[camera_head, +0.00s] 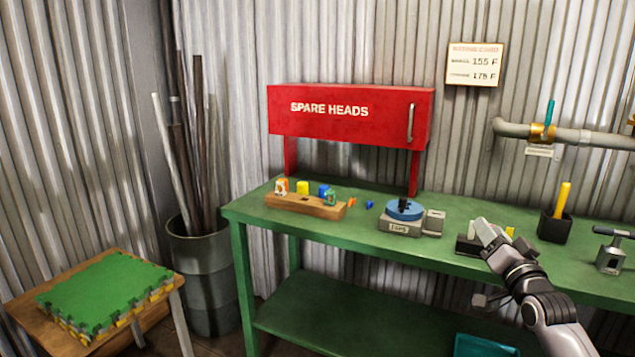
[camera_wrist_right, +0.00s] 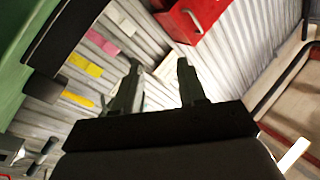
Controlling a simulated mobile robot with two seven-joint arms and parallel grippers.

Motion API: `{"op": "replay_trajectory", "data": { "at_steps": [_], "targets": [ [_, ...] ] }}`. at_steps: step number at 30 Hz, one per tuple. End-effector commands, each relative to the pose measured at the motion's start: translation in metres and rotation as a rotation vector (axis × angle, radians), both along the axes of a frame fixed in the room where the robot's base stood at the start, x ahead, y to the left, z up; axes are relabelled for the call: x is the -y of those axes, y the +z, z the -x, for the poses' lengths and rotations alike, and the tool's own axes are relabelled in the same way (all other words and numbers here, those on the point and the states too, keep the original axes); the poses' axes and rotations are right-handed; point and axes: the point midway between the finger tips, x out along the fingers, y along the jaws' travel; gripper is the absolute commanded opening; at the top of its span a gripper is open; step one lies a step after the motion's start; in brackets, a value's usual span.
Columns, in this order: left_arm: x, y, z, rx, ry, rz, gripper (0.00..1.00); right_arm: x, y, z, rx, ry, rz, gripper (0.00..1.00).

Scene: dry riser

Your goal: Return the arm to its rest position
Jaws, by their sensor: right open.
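My right arm comes in from the lower right in the head view. Its gripper (camera_head: 486,232) is over the front part of the green bench (camera_head: 350,255), to the right of the blue round device. In the right wrist view the two dark fingers of my right gripper (camera_wrist_right: 156,82) stand apart with nothing between them. The wrist view looks towards the corrugated wall (camera_wrist_right: 130,50), with part of the red cabinet (camera_wrist_right: 190,18) at the top. The right gripper hides part of a small grey block on the bench. My left gripper is not in the head view.
A wooden block (camera_head: 300,205) with several coloured pieces, the blue device (camera_head: 403,208), a black cup with a yellow handle (camera_head: 555,225) and a grey tool (camera_head: 611,255) stand on the bench. A red cabinet (camera_head: 350,125) stands behind. A teal bin (camera_head: 485,346) is below.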

Motion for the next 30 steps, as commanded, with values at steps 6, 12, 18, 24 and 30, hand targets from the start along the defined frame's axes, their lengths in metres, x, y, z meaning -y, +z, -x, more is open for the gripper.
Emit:
{"op": "replay_trajectory", "data": {
  "at_steps": [6,12,18,24,30],
  "targets": [
    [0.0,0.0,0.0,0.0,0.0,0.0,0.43,0.016,-0.043,-0.002,-0.237,-0.119,0.572,0.41],
    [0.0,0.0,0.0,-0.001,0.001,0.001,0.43,0.008,-0.098,0.021,-0.372,-0.103,0.8,0.41],
    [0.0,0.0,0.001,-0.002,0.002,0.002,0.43,-0.031,-0.167,0.071,-0.432,-0.003,0.787,0.41],
    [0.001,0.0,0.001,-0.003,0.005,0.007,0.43,-0.075,-0.234,0.146,-0.51,0.11,0.75,0.41],
    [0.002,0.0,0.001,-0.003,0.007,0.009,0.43,-0.113,-0.28,0.231,-0.592,0.209,0.691,0.41]
  ]
}}
